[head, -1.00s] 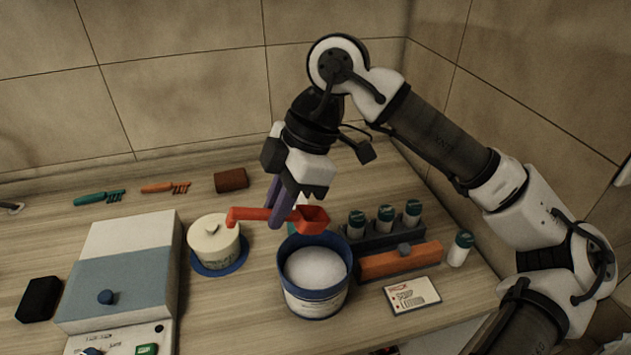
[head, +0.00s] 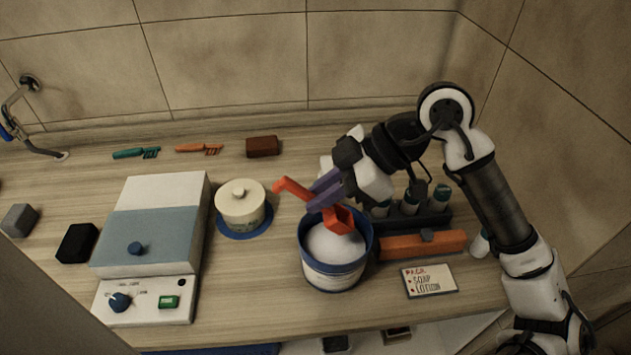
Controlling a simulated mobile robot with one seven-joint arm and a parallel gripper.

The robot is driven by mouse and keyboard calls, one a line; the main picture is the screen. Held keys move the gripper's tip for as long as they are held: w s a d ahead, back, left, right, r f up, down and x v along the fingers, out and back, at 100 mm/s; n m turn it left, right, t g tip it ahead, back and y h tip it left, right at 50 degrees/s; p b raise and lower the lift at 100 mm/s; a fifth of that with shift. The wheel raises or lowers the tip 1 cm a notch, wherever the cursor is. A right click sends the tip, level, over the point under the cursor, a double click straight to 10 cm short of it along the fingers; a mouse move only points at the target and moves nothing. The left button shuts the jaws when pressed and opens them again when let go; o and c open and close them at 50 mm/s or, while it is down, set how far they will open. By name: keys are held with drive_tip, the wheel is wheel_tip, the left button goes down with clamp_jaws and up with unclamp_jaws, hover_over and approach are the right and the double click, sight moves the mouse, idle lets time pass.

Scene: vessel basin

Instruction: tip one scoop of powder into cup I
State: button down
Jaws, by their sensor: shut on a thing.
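A red scoop (head: 341,219) is held by my gripper (head: 316,197), whose purple fingers are shut on its handle. The handle sticks out up and left. The scoop's bowl is tilted down inside the mouth of a blue-rimmed tub (head: 333,279) of white powder (head: 330,243), at or just above the powder. I cannot tell whether it touches the powder or holds any. I cannot make out a cup marked I; my gripper and arm hide part of the bench behind the tub.
A lidded cream pot (head: 241,205) stands on a blue saucer, left of the tub. A blue-and-white device (head: 150,235) is further left. Capped vials in a dark rack (head: 435,217), an orange block (head: 405,246) and a label card (head: 430,281) are right of the tub.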

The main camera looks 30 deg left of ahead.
sight(296, 184)
drive_tip(key=shift+d+f+y, duration=0.15)
drive_tip(key=shift+f+y, duration=0.25)
drive_tip(key=shift+f+b, duration=2.05)
drive_tip(key=shift+f, duration=1.35)
wheel_tip(296, 184, up, 6)
drive_tip(key=p, duration=0.3)
drive_tip(key=shift+w+f+p, duration=0.1)
drive_tip(key=shift+f+p, duration=0.1)
drive_tip(key=shift+p, duration=0.15)
drive_tip(key=shift+r, duration=1.2)
drive_tip(key=a+r+t+h, duration=0.1)
drive_tip(key=h, duration=0.1)
drive_tip(key=s+a+r+t+h, duration=0.1)
drive_tip(key=h, duration=0.1)
drive_tip(key=shift+s, duration=0.1)
drive_tip(key=shift+s+a+r+t+h, duration=0.2)
drive_tip(key=shift+a+r+t+h, duration=0.15)
drive_tip(key=shift+h, duration=0.3)
drive_tip(key=shift+s+a+r+t+h, duration=0.2)
drive_tip(key=shift+a+r+t+h, duration=0.1)
drive_tip(key=shift+t+h, duration=0.25)
